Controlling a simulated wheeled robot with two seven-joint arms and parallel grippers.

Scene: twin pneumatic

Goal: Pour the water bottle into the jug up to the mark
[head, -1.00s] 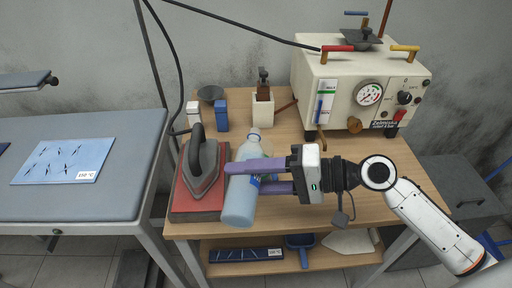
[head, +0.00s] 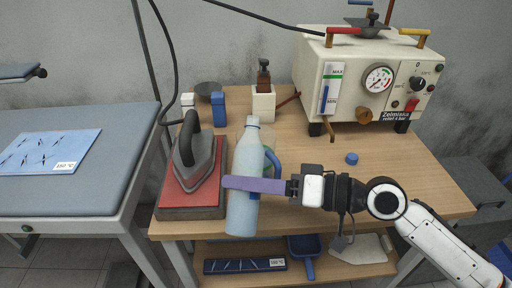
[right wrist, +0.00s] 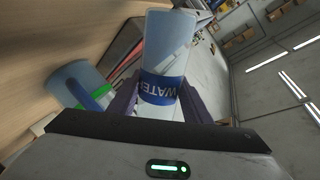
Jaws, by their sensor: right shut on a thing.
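In the right wrist view the bottle (right wrist: 168,45) has a blue WATER label between the fingers. The jug (head: 268,153), clear with a blue handle, is just behind the bottle and partly hidden by it. The jug (right wrist: 82,80) also shows a green band in the wrist view; its level is unclear. My left gripper is out of view.
An iron (head: 196,160) on a red pad is close left of the bottle. A cream machine with a gauge (head: 365,80) stands at the back right. A small blue cap-like piece (head: 351,159) lies on the table. The right middle of the table (head: 400,180) is clear.

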